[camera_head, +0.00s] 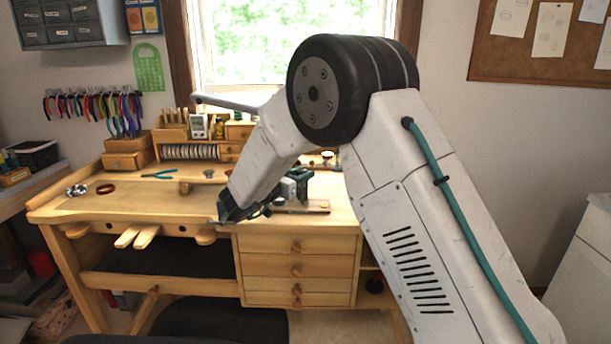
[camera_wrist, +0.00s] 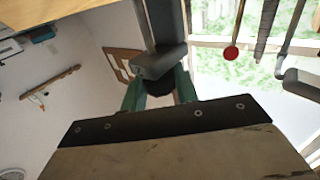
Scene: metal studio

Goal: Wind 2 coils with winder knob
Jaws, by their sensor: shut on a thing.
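The winder (camera_head: 302,178), a dark green and grey device on a wooden base (camera_head: 312,207), stands near the front edge of the workbench, partly hidden behind my arm. My gripper (camera_head: 232,212) reaches down at the bench's front edge, left of the winder. In the wrist view, my gripper (camera_wrist: 159,92) has its green fingers on either side of a dark round knob (camera_wrist: 159,85) and is shut on it. A grey bar (camera_wrist: 160,40) with a blocky end adjoins the knob. The coil winding itself is hidden or too small to make out.
The wooden workbench (camera_head: 150,203) has free room on its left top, with blue-handled pliers (camera_head: 160,175) and a brown ring (camera_head: 105,188). A wooden organiser with a row of spools (camera_head: 188,152) stands at the back. Drawers (camera_head: 297,266) are below.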

